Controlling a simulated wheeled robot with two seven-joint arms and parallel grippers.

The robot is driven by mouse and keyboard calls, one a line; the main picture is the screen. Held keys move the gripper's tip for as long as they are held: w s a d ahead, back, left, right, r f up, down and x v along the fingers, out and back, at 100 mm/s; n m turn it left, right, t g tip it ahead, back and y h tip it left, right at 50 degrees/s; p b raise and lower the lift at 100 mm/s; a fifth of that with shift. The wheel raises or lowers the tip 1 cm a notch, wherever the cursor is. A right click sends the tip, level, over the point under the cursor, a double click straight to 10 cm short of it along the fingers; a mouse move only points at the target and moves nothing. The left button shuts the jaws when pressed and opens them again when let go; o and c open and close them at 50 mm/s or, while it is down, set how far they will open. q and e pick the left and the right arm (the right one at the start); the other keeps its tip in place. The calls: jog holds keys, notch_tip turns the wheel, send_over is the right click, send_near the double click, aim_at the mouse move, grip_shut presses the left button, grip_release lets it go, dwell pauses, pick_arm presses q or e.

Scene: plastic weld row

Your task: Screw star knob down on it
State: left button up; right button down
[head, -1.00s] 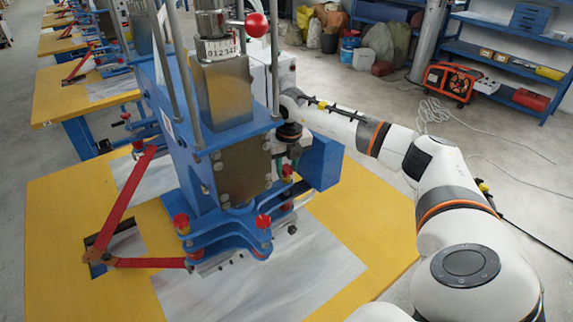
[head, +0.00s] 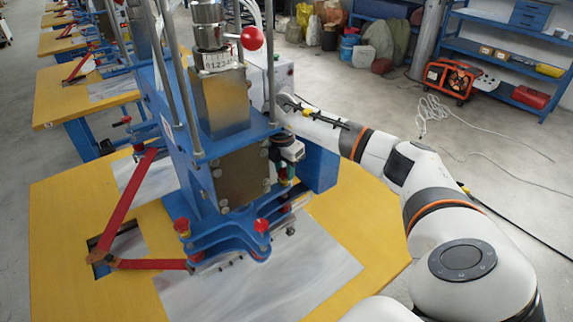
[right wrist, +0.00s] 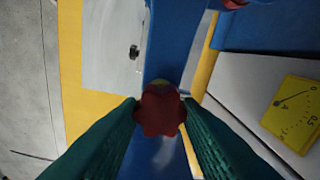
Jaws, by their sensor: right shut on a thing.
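A red star knob (right wrist: 160,110) sits between the two green-padded fingers of my right gripper (right wrist: 160,118) in the right wrist view. The fingers are shut on it from both sides. Below it is a blue arm of the press; a small yellow part shows at the knob's edge. Whether the knob touches the blue arm is hidden. In the head view my right gripper (head: 284,171) points down beside the blue press (head: 195,180), partly hidden by its column. Two other red knobs, a left one (head: 182,226) and a front one (head: 261,225), sit on the press's blue arms. My left gripper is out of view.
The press stands on a yellow table (head: 60,210) with a grey sheet (head: 320,265) at the front. A red lever (head: 125,205) reaches left. A red ball handle (head: 252,38) stands high near the metal column. A yellow gauge (right wrist: 296,112) is close right in the wrist view.

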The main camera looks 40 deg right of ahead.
jog(key=m, duration=0.2)
jog(key=m+p, duration=0.1)
jog(key=shift+s+d+m+g, duration=0.2)
jog(key=shift+d+m+g, duration=0.05)
jog(key=shift+m+g, duration=0.15)
jog(key=m, duration=0.2)
jog(key=shift+f+m, duration=0.1)
jog(key=shift+m, duration=0.3)
jog(key=c, duration=1.1)
grip_release()
jog(key=shift+w+a, duration=0.1)
jog(key=shift+a, duration=0.05)
jog(key=shift+w, duration=0.1)
